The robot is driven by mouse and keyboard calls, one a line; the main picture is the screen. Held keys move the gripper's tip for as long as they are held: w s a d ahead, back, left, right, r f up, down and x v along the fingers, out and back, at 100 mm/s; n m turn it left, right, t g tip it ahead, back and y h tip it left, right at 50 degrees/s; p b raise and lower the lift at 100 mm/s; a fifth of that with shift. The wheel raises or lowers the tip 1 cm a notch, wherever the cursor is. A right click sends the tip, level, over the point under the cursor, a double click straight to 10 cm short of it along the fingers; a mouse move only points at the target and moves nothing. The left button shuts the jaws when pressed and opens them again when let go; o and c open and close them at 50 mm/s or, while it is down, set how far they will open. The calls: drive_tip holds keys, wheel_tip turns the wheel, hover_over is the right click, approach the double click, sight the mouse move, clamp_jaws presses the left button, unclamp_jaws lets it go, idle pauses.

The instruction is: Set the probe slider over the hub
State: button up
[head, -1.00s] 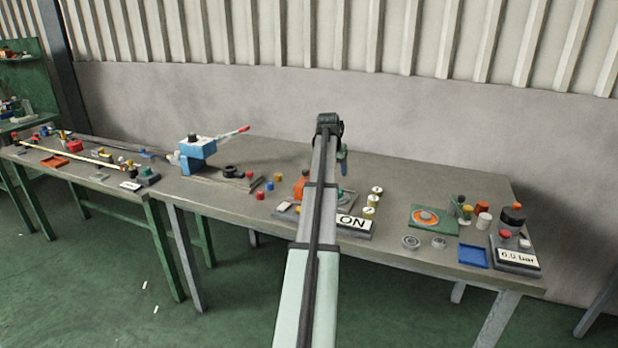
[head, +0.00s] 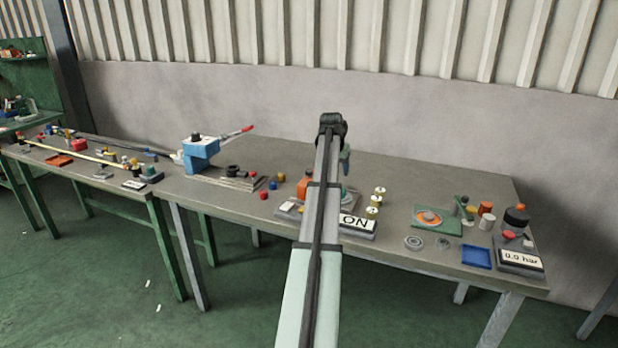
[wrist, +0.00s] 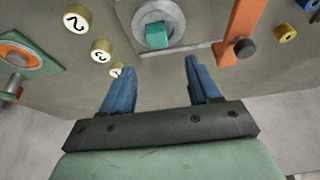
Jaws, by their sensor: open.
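In the wrist view a round grey disc, which looks like the hub (wrist: 170,17), sits on a grey plate, with a teal block (wrist: 156,36) on it. To its right stands an orange bar (wrist: 239,28) with a dark knob (wrist: 245,49); I cannot tell for sure which part is the probe slider. My gripper (wrist: 159,66) is open with nothing between its blue fingers, and the teal block shows just beyond the gap. In the head view my arm hides much of this fixture; its orange part (head: 304,187) shows left of the arm.
Several numbered yellow cylinders (wrist: 77,18) stand left of the fixture. A green plate with an orange ring (head: 430,218), a blue tray (head: 476,257) and a gauge box (head: 520,262) are at the right. A blue lever press (head: 200,152) stands at the left.

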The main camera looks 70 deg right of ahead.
sight(309, 170)
drive_tip(key=shift+n+t, duration=0.3)
drive_tip(key=shift+n, duration=0.4)
drive_tip(key=w, duration=0.4)
drive_tip(key=w+r, duration=0.1)
drive_tip(key=w, duration=0.3)
drive_tip(key=w+a+r, duration=0.1)
drive_tip(key=w, duration=0.2)
drive_tip(key=shift+w+a+r, duration=0.1)
drive_tip(key=shift+w+r, duration=0.15)
drive_tip(key=shift+w, duration=0.15)
drive_tip(key=shift+c, duration=0.2)
drive_tip(key=w+d+r+m+g, duration=0.25)
drive_tip(key=w+r, duration=0.25)
drive_tip(key=w, duration=0.3)
drive_tip(key=s+d+f+m, duration=0.1)
drive_tip(key=s+f+m, duration=0.1)
drive_tip(key=f, duration=0.2)
drive_tip(key=s+d+f+m+g, duration=0.1)
drive_tip(key=s+f+m, duration=0.1)
drive_tip(key=f+m, duration=0.1)
drive_tip(key=s+d+f+m+y, duration=0.1)
drive_tip(key=s+f+m, duration=0.1)
drive_tip(key=f, duration=0.3)
drive_tip(key=shift+s+d+f+m, duration=0.1)
drive_tip(key=shift+s+d+m, duration=0.15)
drive_tip(key=shift+m, duration=0.2)
clamp_jaws()
